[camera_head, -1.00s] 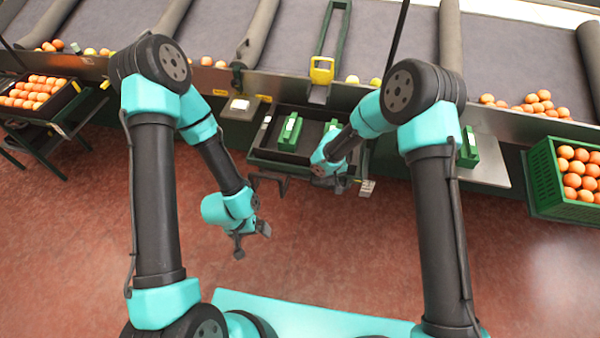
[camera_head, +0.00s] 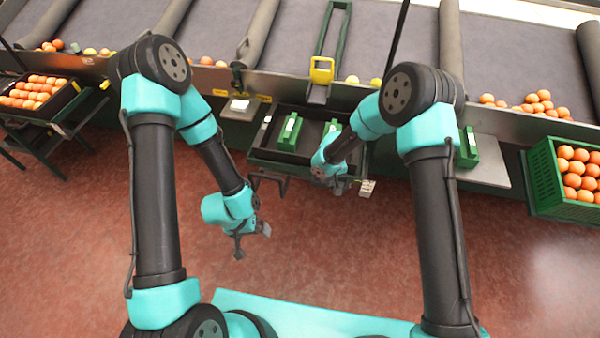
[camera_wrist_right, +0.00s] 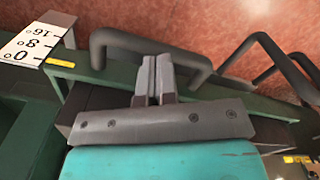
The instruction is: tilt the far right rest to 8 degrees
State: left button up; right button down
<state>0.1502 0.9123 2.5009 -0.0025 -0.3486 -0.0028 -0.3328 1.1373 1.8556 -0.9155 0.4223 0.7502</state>
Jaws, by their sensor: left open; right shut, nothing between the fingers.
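The tilting rest is a dark tray (camera_head: 258,157) in the middle, under the conveyor edge, with green blocks lying in it. A dark bar handle (camera_wrist_right: 190,58) runs along its front edge in the right wrist view. A white scale plate (camera_wrist_right: 32,45) marked 0, 8 and 16 stands at that view's left, with a yellow pointer mark (camera_wrist_right: 60,62) close to 0. My right gripper (camera_wrist_right: 155,70) is shut and empty; its fingertips overlap the bar, and I cannot tell whether they touch it. My left gripper (camera_head: 252,240) is open and empty, hanging over the floor.
A green crate of oranges (camera_head: 545,180) stands at the right and a tray of oranges (camera_head: 70,100) at the left. A green block (camera_head: 468,148) sits on a grey shelf at the right. The red floor in front is clear.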

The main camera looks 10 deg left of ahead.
jog(key=shift+f, duration=1.8)
dwell(2.0)
jog(key=shift+r, duration=4.55)
jog(key=s+d+f+m+y, duration=0.2)
jog(key=s+d+f+m, duration=0.1)
jog(key=s+d, duration=0.8)
jog(key=s+d+f+m+y, duration=0.1)
jog(key=s+d+f+m, duration=0.2)
jog(key=s+d, duration=0.8)
jog(key=shift+s+d+f+m+t+y, duration=0.25)
jog(key=shift+s+m+t+y, duration=0.25)
jog(key=shift+s, duration=0.5)
